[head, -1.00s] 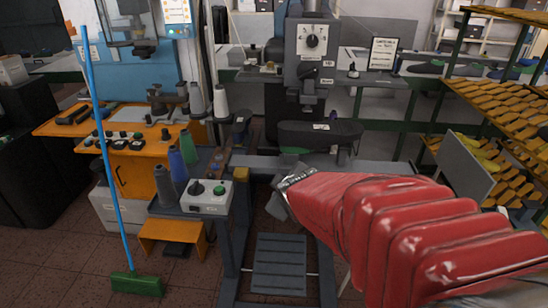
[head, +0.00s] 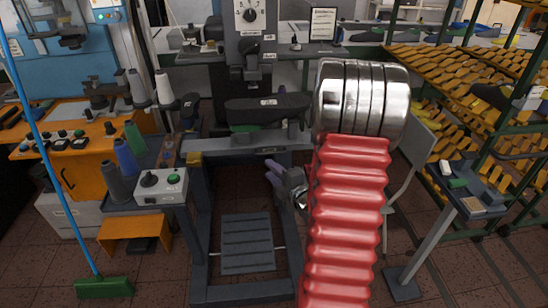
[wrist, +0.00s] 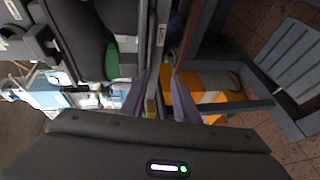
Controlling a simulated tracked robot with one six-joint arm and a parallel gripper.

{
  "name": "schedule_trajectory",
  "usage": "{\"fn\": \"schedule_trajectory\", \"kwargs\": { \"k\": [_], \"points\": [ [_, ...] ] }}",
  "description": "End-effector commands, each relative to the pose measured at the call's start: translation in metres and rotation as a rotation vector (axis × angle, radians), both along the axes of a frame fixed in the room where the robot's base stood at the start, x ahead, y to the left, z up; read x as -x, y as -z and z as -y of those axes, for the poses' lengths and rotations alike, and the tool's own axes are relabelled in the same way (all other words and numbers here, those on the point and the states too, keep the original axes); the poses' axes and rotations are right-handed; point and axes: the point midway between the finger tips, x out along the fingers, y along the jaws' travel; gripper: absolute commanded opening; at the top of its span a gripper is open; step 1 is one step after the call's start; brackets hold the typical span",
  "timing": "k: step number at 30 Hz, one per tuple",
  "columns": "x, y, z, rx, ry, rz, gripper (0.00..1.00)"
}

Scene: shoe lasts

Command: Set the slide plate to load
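A grey machine (head: 250,45) with a dial on its head stands at the back centre in the head view. Below its head lies a long dark piece (head: 267,110) with a small white label, above a grey horizontal bar (head: 240,143). I cannot tell which part is the slide plate or read any load mark. My gripper (head: 271,172) has purple fingers pointing left, below and in front of the bar's right part. In the wrist view, my gripper's fingers (wrist: 157,75) stand apart, with no object clearly held between them. The dark labelled piece also shows there (wrist: 157,32).
A control box (head: 160,188) and thread cones (head: 125,158) stand on a side shelf at left. A slatted footplate (head: 246,243) is low between the machine's legs. A small grey stand (head: 464,190) and racks of yellow lasts (head: 440,75) are at right. A broom (head: 103,288) stands at left.

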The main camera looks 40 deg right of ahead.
Motion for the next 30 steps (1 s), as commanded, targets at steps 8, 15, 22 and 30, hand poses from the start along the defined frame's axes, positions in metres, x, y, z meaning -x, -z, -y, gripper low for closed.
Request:
{"fn": "schedule_trajectory", "kwargs": {
  "k": [8, 15, 22, 30],
  "points": [
    [0.042, 0.022, 0.017, 0.118, -0.025, 0.166, 0.28],
    [0.077, 0.026, 0.024, 0.199, -0.002, 0.3, 0.28],
    [0.084, 0.024, 0.025, 0.218, 0.007, 0.331, 0.28],
    [0.083, 0.024, 0.025, 0.218, 0.007, 0.33, 0.28]
  ]
}}
